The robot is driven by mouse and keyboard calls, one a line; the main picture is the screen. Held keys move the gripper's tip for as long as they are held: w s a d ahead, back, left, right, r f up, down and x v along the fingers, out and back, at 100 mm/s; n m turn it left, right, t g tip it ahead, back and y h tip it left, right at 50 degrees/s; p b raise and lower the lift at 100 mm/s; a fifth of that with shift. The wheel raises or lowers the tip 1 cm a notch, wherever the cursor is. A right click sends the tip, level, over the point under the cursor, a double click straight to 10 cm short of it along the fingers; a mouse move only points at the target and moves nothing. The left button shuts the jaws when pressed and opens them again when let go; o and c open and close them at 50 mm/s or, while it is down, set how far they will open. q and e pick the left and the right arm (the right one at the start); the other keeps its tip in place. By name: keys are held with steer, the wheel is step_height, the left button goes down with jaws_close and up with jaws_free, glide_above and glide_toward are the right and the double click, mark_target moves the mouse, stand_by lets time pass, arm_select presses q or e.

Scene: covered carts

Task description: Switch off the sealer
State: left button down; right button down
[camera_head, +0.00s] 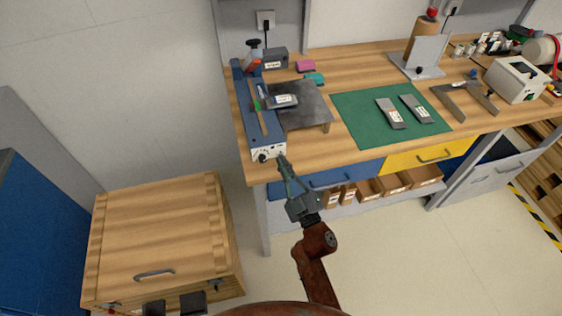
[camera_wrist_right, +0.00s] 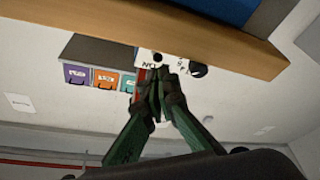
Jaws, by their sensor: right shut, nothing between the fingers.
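The sealer (camera_head: 258,108) is a long blue device at the left end of the workbench, with a white front panel that carries a dark round knob (camera_head: 263,157). In the right wrist view, the white panel (camera_wrist_right: 178,54) shows above the fingertips, with a black knob (camera_wrist_right: 198,69) to their right. My right gripper (camera_head: 282,160) is shut and empty. Its tips are at the panel's right lower side; I cannot tell whether they touch it.
A dark metal plate (camera_head: 305,112) adjoins the sealer on the right. A green mat (camera_head: 362,112) with grey packets lies farther right. Drawers (camera_head: 425,156) and bins hang under the bench edge. A wooden covered cart (camera_head: 160,235) stands at lower left.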

arm_select(q)
steer(key=shift+d, duration=0.1)
arm_select(e)
steer(key=v, duration=1.1)
steer(key=shift+f, duration=0.15)
